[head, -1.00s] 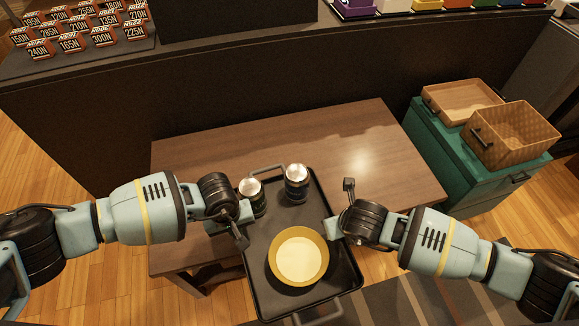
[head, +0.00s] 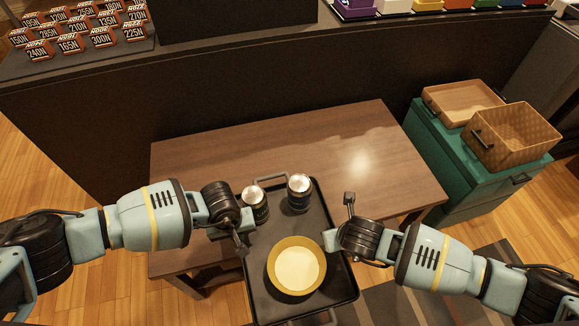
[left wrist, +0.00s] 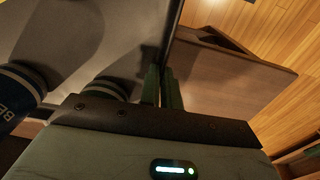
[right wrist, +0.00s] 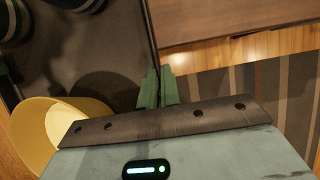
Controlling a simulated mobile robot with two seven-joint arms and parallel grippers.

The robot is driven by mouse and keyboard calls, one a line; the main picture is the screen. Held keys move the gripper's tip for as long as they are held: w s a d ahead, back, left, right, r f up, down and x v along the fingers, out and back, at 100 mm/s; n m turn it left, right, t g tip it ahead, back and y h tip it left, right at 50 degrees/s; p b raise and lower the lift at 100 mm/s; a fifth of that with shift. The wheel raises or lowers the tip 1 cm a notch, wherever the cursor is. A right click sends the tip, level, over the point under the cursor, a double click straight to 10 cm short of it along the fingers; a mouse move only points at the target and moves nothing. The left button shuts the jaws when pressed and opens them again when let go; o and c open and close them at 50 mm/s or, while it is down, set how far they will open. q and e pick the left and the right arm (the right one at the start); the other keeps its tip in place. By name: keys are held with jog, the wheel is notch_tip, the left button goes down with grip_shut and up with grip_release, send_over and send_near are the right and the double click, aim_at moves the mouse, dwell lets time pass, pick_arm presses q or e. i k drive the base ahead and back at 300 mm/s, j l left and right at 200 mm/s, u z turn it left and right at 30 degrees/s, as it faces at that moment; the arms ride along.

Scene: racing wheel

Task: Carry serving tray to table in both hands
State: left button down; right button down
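The dark serving tray (head: 262,300) is between my two arms, overlapping the table's near edge in the head view. It carries a yellow-rimmed bowl (head: 297,265) and two dark cans with silver tops (head: 255,203) (head: 299,193), all upright. My left gripper (head: 243,240) is at the tray's left edge; its fingers (left wrist: 164,88) close on the rim in the left wrist view. My right gripper (head: 333,241) is at the right edge; its fingers (right wrist: 159,88) close on the rim. The brown table (head: 340,150) lies under and beyond the tray. The gap between tray and table cannot be judged.
The tabletop behind and right of the tray is bare. A green cabinet (head: 440,150) with a wooden tray (head: 462,100) and wicker basket (head: 515,135) stands right. A dark counter (head: 250,95) with numbered boxes (head: 68,45) runs behind.

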aim_at(290, 168)
jog(key=i, duration=1)
